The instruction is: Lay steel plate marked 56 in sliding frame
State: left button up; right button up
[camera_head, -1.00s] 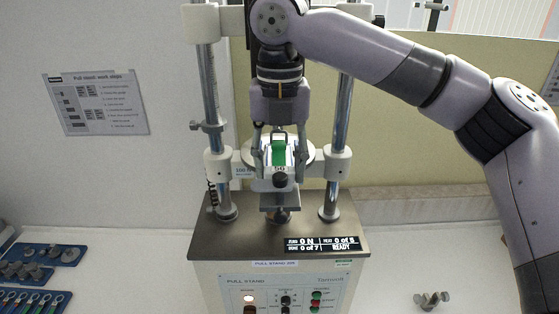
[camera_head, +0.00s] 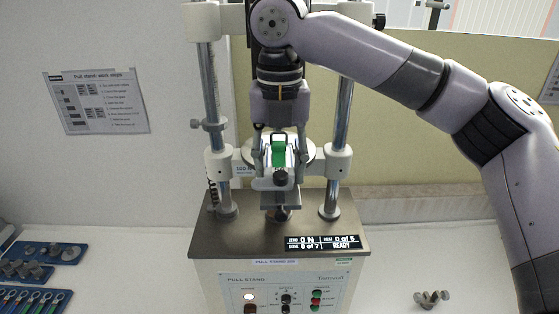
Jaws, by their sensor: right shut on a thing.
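My right gripper (camera_head: 279,155) hangs fingers down at the pull stand. It is shut on a pale piece with a green upper part (camera_head: 279,150), which I take for the steel plate marked 56; its number is not readable now. The piece is between the two fingers, directly above a dark round knob (camera_head: 281,177). A light grey holder (camera_head: 280,187) around the knob seems to be the sliding frame, in the middle of the stand. Whether the plate touches it is hidden by the fingers. My left gripper is not in view.
The pull stand (camera_head: 225,250) has two steel columns (camera_head: 343,110) either side of my gripper and a display (camera_head: 322,242) reading READY. Blue trays (camera_head: 40,252) with metal parts and tools lie at the left. A small metal clamp piece (camera_head: 432,299) lies at the right.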

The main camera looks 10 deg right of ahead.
dwell(0.4)
jog(key=o, duration=1.4)
jog(key=shift+o, duration=0.2)
jog(key=shift+r, duration=0.1)
